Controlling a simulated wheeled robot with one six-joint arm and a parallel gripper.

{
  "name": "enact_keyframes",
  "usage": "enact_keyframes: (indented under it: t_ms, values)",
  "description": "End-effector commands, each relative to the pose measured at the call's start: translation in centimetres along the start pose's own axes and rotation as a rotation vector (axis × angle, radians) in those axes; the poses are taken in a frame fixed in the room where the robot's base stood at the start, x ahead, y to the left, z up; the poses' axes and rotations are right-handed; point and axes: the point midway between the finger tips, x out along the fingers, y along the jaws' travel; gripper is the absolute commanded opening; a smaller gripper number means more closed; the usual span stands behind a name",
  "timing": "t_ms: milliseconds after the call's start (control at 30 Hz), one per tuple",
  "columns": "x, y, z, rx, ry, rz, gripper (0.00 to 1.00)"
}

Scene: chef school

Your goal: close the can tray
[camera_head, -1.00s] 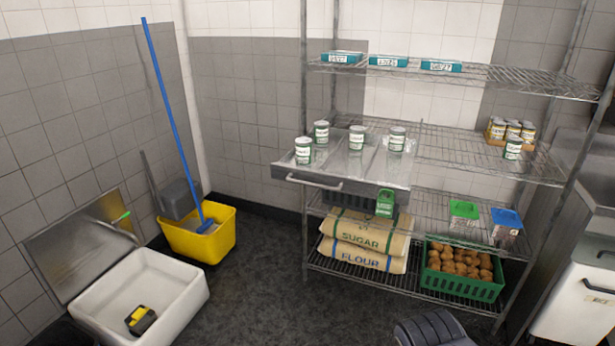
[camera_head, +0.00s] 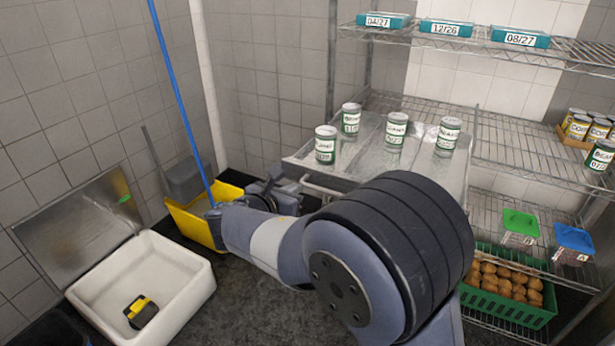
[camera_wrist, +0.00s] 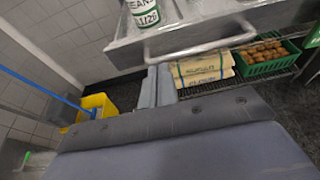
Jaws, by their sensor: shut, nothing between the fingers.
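The can tray (camera_head: 357,157) is a shiny metal drawer pulled out from the wire shelf, with a bar handle on its front. Several upright cans with white and green labels, such as one at the front left (camera_head: 325,145), stand on it. In the wrist view, the tray front (camera_wrist: 178,36) and its handle (camera_wrist: 205,50) are at the top. My gripper (camera_head: 286,190) is shut and empty near the handle. In the wrist view, the fingers (camera_wrist: 157,82) lie just below the handle's left end; I cannot tell if they touch it. My arm hides part of the tray front.
The wire shelf (camera_head: 515,150) holds teal boxes (camera_head: 445,27) above and a green crate (camera_head: 510,300) below. A yellow mop bucket (camera_head: 195,222) with a blue-handled mop stands left of my gripper.

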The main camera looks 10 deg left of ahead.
Motion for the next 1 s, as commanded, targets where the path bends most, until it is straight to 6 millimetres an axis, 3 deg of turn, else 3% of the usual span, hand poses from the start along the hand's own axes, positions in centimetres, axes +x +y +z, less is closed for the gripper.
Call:
enact_keyframes:
  t_ms: [500, 700, 1000]
  values:
    - [8.3, -0.2, 0.0, 0.002, 0.002, -0.004, 0.00]
    - [9.6, -0.2, 0.0, 0.002, 0.002, -0.003, 0.00]
    - [9.7, -0.2, 0.0, 0.003, 0.002, -0.002, 0.00]
